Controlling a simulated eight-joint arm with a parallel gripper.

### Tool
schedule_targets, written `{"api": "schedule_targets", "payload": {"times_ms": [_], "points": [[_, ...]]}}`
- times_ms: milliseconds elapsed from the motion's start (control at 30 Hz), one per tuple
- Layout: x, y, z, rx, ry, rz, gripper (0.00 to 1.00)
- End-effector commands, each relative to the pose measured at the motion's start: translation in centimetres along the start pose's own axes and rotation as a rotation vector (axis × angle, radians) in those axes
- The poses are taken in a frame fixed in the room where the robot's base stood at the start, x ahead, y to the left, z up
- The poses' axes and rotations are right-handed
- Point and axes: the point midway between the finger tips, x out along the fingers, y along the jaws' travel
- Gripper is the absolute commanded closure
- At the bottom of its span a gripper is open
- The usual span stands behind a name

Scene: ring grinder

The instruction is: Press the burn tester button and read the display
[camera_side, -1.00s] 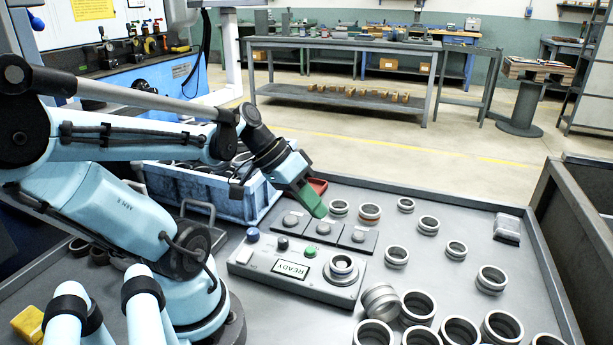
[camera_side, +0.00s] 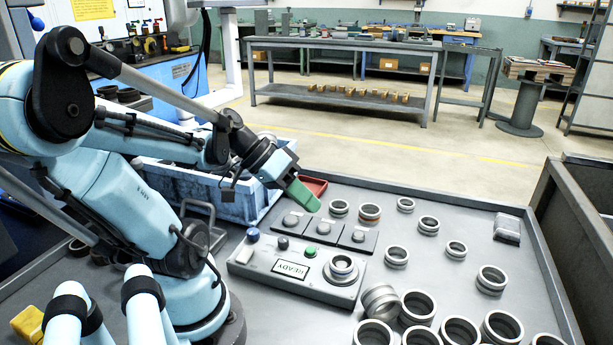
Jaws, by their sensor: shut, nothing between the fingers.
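The burn tester (camera_side: 297,275) is a grey box on the metal table. Its display (camera_side: 290,269) reads "READY". On its top are a blue button (camera_side: 253,234), a black knob (camera_side: 282,243) and a green button (camera_side: 310,251). A metal ring (camera_side: 343,267) sits in the round holder at its right end. My gripper (camera_side: 309,201), with green fingers, is shut and empty. It hangs above and behind the tester, near the black pads, touching no button.
Several black pads with round pieces (camera_side: 324,228) lie behind the tester. Loose metal rings (camera_side: 490,279) stand on the right and front of the table. A grey block (camera_side: 507,228) lies far right.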

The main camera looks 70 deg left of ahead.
Motion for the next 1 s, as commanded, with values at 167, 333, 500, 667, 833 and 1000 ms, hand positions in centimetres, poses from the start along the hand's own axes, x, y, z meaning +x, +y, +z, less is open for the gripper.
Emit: {"api": "schedule_targets", "payload": {"times_ms": [167,333,500,667,833,1000], "points": [[1.2,-0.8,0.9,0.000,0.000,0.000,1.00],[2.2,-1.6,1.6,0.000,0.000,0.000,1.00],[3.2,-2.3,2.3,0.000,0.000,0.000,1.00],[4.0,-2.9,2.9,0.000,0.000,0.000,1.00],[4.7,-3.4,3.4,0.000,0.000,0.000,1.00],[5.1,-3.7,3.8,0.000,0.000,0.000,1.00]]}}
